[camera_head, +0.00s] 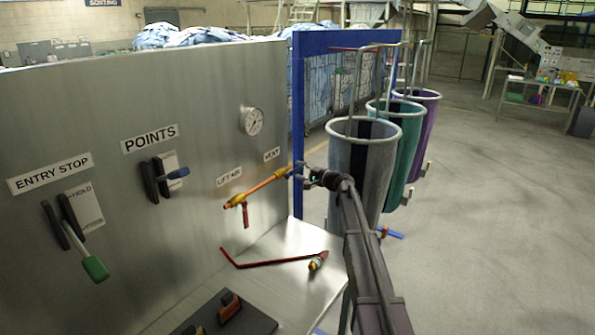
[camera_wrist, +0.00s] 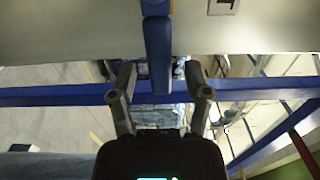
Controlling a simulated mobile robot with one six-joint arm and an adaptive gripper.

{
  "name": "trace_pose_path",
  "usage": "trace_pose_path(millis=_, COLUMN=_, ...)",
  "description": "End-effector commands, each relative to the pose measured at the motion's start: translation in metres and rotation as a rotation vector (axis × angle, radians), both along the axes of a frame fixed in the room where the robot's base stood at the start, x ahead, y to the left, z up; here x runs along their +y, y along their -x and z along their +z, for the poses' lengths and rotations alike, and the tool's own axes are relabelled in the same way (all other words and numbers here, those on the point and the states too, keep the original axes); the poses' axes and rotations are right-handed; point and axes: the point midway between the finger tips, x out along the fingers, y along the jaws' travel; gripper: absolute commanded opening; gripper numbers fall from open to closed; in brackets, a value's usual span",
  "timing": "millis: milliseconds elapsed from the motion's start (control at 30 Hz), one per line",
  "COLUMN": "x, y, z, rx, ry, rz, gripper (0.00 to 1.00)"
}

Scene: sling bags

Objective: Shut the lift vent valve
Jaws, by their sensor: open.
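The lift vent valve is on the orange pipe (camera_head: 266,185) on the steel panel, below the VENT label (camera_head: 272,154). Its blue handle is small in the head view, at the right end of the pipe, partly covered by my gripper (camera_head: 303,173). In the wrist view the blue handle (camera_wrist: 157,50) hangs from the top and its end lies between the two fingers of my gripper (camera_wrist: 161,86). The fingers are spread, with a gap on each side of the handle. I cannot tell whether anything touches.
A red lever (camera_head: 245,215) hangs below the LIFT AIR label (camera_head: 229,176). A red rod (camera_head: 285,261) lies on the steel shelf (camera_head: 310,240). The blue frame post (camera_head: 297,120) stands close to my gripper, with hanging bags (camera_head: 352,180) beyond.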

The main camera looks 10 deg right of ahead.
Motion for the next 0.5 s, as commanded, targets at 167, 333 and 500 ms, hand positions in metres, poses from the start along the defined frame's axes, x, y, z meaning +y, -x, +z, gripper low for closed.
trace_pose_path(millis=167, x=0.0079, y=-0.0065, z=0.0000, rx=0.000, ry=0.000, rz=0.002, gripper=0.63)
trace_pose_path(millis=333, x=0.0087, y=-0.0070, z=0.0000, rx=0.000, ry=0.000, rz=0.001, gripper=0.63)
trace_pose_path(millis=500, x=0.0085, y=-0.0069, z=0.0000, rx=0.000, ry=0.000, rz=0.001, gripper=0.60)
